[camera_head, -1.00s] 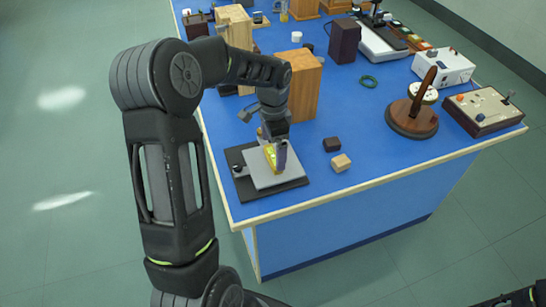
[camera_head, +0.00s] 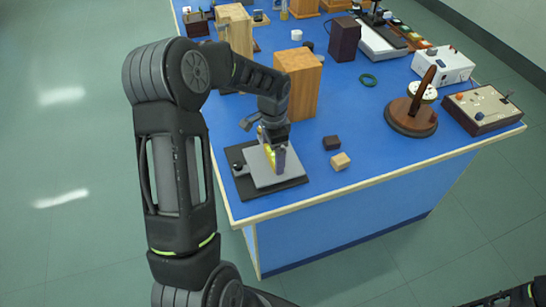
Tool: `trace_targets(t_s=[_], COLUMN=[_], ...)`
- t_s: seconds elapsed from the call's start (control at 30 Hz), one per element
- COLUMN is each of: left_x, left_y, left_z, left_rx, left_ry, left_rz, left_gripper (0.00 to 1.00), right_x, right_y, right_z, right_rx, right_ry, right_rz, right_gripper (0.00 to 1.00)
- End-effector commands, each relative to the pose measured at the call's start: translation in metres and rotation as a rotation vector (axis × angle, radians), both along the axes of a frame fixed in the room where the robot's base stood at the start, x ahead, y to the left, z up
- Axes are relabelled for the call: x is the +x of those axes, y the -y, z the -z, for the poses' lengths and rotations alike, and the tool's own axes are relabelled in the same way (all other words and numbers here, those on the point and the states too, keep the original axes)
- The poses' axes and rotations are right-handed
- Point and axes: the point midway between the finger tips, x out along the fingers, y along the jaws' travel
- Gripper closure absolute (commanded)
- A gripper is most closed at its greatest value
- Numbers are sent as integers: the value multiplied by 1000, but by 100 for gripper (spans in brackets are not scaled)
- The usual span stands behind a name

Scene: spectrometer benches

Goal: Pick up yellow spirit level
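The yellow spirit level (camera_head: 269,157) lies on the light grey plate of a small black-based stand (camera_head: 296,183) at the blue bench's near left corner. My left gripper (camera_head: 272,151) points down over it, with a finger beside the level on its right. The gripper and wrist hide part of the level. I cannot tell whether the fingers touch it or how far they are closed. My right gripper is out of view; only a bit of my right arm shows at the bottom right.
A tall wooden block (camera_head: 298,85) stands just behind my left gripper. A dark cube (camera_head: 331,143) and a light wooden cube (camera_head: 340,161) lie to the right of the stand. A round wooden base (camera_head: 410,118) and a control box (camera_head: 483,108) stand farther right. Blue bench top is clear between.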

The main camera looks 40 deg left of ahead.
Motion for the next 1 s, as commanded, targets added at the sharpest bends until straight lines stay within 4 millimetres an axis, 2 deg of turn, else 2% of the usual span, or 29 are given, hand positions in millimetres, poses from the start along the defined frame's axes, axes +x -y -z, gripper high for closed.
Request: trace_targets(t_s=[0.07, 0.57, 0.8, 1.0], left_x=[0, 0, 1, 1], left_y=[0, 0, 0, -1], left_z=[0, 0, -4, -29], left_rx=[0, 0, 1, 2], left_ry=[0, 0, 3, 5], left_rz=[0, 0, 0, 0], left_gripper=[17, 58, 59, 59], right_x=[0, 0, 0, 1], right_y=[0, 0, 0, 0], right_z=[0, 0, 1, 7], right_rx=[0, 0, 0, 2], right_ry=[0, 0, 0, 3], right_rz=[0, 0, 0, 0], right_gripper=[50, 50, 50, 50])
